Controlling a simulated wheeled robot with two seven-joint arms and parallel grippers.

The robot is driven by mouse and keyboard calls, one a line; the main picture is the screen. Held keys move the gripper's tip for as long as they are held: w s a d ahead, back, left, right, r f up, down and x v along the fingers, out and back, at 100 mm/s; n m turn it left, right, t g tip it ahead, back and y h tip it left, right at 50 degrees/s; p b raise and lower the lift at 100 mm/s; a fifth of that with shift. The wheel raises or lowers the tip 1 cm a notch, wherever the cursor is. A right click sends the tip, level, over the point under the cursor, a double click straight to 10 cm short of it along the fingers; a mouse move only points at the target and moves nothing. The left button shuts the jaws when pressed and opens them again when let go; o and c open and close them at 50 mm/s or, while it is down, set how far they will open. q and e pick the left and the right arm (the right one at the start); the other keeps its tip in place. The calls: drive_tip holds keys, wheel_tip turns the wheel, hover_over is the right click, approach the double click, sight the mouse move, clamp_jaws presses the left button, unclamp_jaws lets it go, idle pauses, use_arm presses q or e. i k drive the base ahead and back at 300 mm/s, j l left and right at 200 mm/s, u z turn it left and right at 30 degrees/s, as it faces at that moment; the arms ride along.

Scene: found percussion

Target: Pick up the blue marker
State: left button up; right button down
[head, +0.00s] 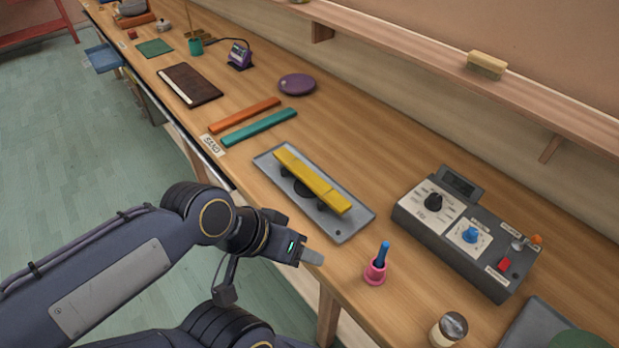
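The blue marker (383,253) stands nearly upright in a small pink cup (375,273) near the front edge of the wooden bench. Its lower part is hidden inside the cup. My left gripper (313,257) is at the bench's front edge, left of the cup and apart from it. Its grey fingers overlap from this side, so I cannot tell whether they are open or shut. Nothing shows between them. My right gripper is not in view.
A grey tray (345,231) with a yellow bar (312,180) lies behind my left gripper. A grey control box (460,244) with knobs stands right of the cup. A small jar (447,330) is in front. Bare bench (385,200) lies between tray and box.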

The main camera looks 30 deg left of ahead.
sight(385, 246)
drive_tip(key=j+z, duration=0.35)
drive_tip(key=k+j+z, duration=0.1)
drive_tip(key=j+z, duration=0.25)
drive_tip(key=k+j+z, duration=0.1)
drive_tip(key=j+z, duration=0.25)
drive_tip(key=l, duration=0.1)
